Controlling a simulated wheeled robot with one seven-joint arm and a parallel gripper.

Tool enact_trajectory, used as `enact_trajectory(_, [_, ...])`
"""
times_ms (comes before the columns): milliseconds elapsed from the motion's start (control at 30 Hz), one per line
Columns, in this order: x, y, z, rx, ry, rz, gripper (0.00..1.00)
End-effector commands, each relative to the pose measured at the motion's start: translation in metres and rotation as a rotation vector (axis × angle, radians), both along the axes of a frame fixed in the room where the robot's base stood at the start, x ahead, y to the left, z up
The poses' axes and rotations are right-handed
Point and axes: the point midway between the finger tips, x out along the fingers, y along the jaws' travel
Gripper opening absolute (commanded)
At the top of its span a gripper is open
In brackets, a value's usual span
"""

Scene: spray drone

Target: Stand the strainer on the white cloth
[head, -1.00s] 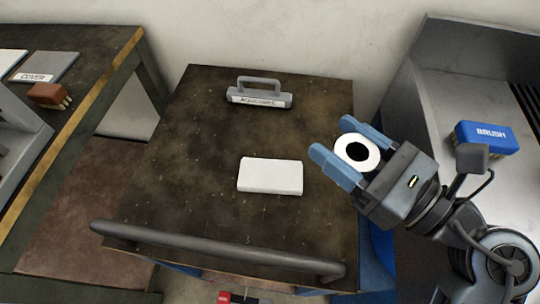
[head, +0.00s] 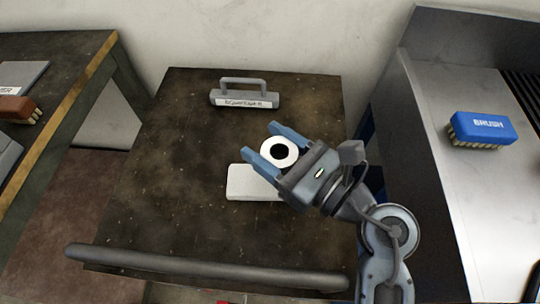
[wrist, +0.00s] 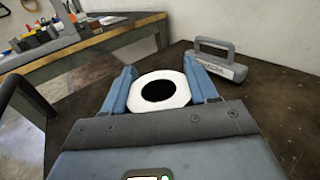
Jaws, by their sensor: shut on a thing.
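The strainer (head: 291,152) shows as a white ring with a dark round opening. My gripper (head: 264,141) is shut on it, with one blue finger on each side. It also shows between the fingers in the wrist view (wrist: 177,100). The white cloth (head: 240,183) is a folded rectangle on the dark cart top. My gripper holds the strainer above the cloth's far right part and covers some of the cloth. The cloth is hidden in the wrist view. I cannot tell the height of the gap between strainer and cloth.
A grey handled block with a label (head: 244,98) stands at the back of the cart top (head: 165,170). A cart handle (head: 200,268) runs along the front. A blue brush (head: 482,128) lies on the metal counter at right. The cart's left side is clear.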

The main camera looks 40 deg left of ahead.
Motion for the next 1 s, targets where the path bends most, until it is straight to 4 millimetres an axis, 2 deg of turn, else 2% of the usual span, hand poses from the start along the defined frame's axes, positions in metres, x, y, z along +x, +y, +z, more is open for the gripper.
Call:
enact_trajectory(300, [0.0, 0.001, -0.038, -0.001, 0.002, 0.0, 0.24])
enact_trajectory(733, [0.0, 0.0, -0.044, 0.0, 0.001, 0.0, 0.24])
enact_trajectory(767, [0.0, 0.0, -0.043, 0.0, 0.001, 0.0, 0.6])
enact_trajectory(1000, [0.0, 0.0, -0.043, 0.0, 0.001, 0.0, 0.83])
